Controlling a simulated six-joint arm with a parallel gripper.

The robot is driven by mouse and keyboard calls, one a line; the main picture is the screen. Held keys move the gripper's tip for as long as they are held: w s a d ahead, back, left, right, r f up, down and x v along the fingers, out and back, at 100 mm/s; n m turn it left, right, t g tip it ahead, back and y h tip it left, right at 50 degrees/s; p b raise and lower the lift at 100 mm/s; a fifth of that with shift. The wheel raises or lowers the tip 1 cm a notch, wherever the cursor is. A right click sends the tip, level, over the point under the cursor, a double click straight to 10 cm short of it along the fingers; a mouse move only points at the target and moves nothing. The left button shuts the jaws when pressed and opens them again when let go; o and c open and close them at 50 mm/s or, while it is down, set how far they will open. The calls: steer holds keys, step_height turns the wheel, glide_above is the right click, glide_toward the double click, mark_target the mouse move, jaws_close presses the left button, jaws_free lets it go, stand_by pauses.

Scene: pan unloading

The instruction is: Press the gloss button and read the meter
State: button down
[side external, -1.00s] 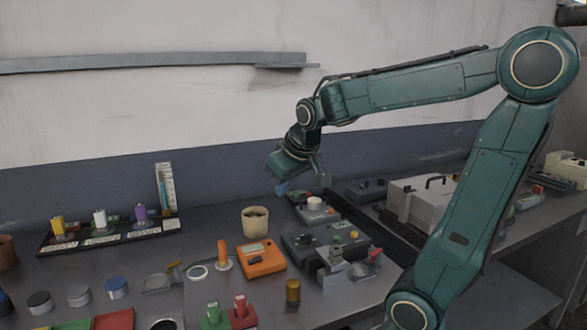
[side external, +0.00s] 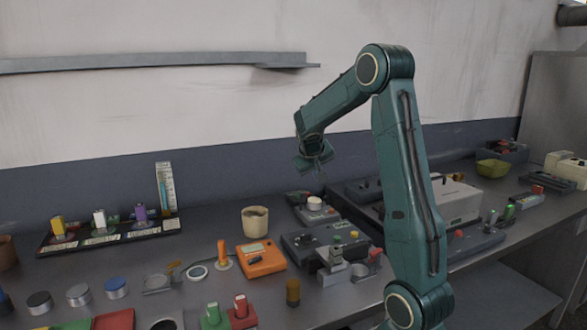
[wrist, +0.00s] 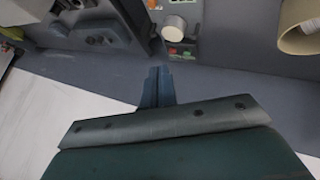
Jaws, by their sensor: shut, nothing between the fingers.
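My gripper (side external: 322,168) is shut and empty, held high above the back of the bench near the wall. In the wrist view its fingertips (wrist: 156,70) are together, with nothing between them. Below it stands a small grey device with a white round top (side external: 315,203); the white top also shows in the wrist view (wrist: 174,27). In front of that is a dark grey device (side external: 302,246) with knobs and a green button (side external: 337,239). An orange meter-like box (side external: 261,262) with a small display stands to its left. I cannot tell which button is the gloss button, and no reading is legible.
A beige cup (side external: 255,222) stands left of the grey devices. A rack with coloured vials (side external: 110,237) is at the left. A light grey case (side external: 455,200) and a yellow-green bowl (side external: 492,168) are at the right. The air around my gripper is clear.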

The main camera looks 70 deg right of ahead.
steer(key=g, duration=0.2)
glide_above(331, 215)
step_height(331, 215, down, 3)
steer(key=shift+w+d+m+h, duration=0.1)
steer(key=shift+m+h, duration=0.3)
steer(key=shift+f, duration=0.2)
steer(key=shift+f, duration=4.25)
steer(key=shift+f, duration=1)
steer(key=shift+r, duration=1)
steer(key=shift+r, duration=0.1)
